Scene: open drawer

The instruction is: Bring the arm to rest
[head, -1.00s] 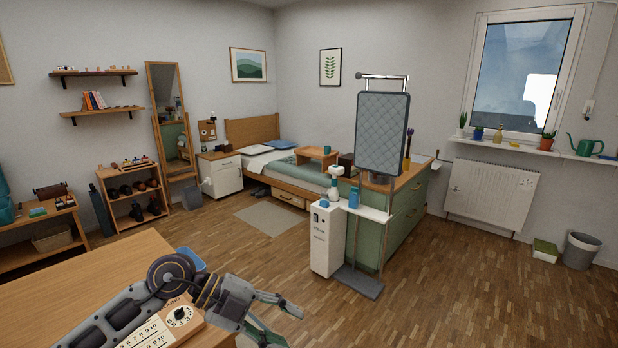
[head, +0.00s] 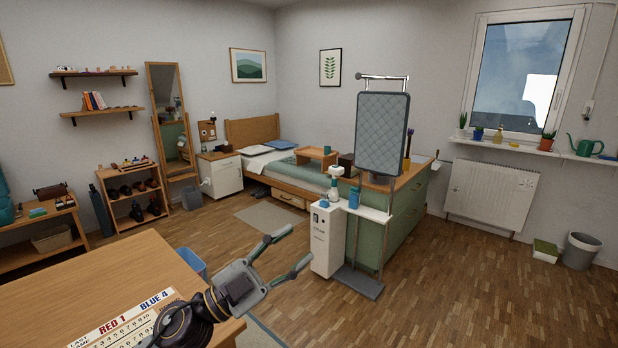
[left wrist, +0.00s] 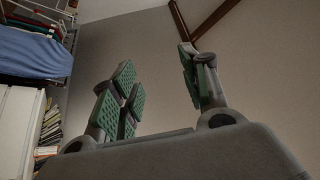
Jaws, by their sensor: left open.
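My left gripper (head: 286,252) is in the lower middle of the head view, past the right edge of the wooden table. Its two fingers are spread apart with nothing between them. In the left wrist view the green-padded fingers (left wrist: 165,95) are apart and empty, with a bare wall behind them. My left arm reaches in from the bottom of the head view and hides part of a scoreboard on the table. My right gripper is in neither view.
The wooden table (head: 130,275) fills the lower left, with the scoreboard (head: 125,318) on it. A blue bin (head: 190,263) stands beyond its edge. A white cabinet (head: 326,240) and a green drawer unit (head: 405,212) stand further back.

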